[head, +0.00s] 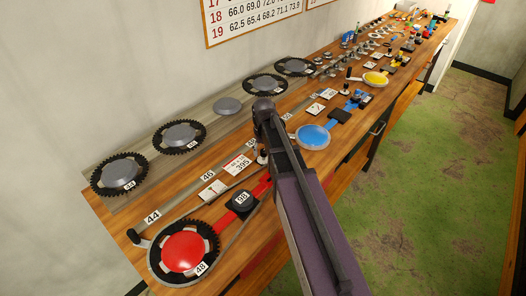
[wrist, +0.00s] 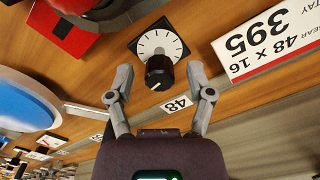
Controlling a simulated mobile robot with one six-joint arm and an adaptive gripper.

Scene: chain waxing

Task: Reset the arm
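My gripper (wrist: 161,80) shows in the wrist view with its two grey fingers spread wide. A black knob (wrist: 159,75) on a square plate with a white dial (wrist: 163,44) lies between and just beyond the fingertips. Clear gaps show on both sides of the knob, so the fingers do not seem to touch it. In the head view my arm (head: 305,205) reaches over the workbench, bent down at its far end. The arm hides part of the bench there, and the fingers are too small to make out clearly.
The wooden workbench (head: 115,222) carries a red disc (head: 184,252) in a chain loop, a blue disc (head: 312,137), a yellow disc (head: 375,79) and several black-toothed sprockets along the wall. Green floor (head: 430,190) is clear at right.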

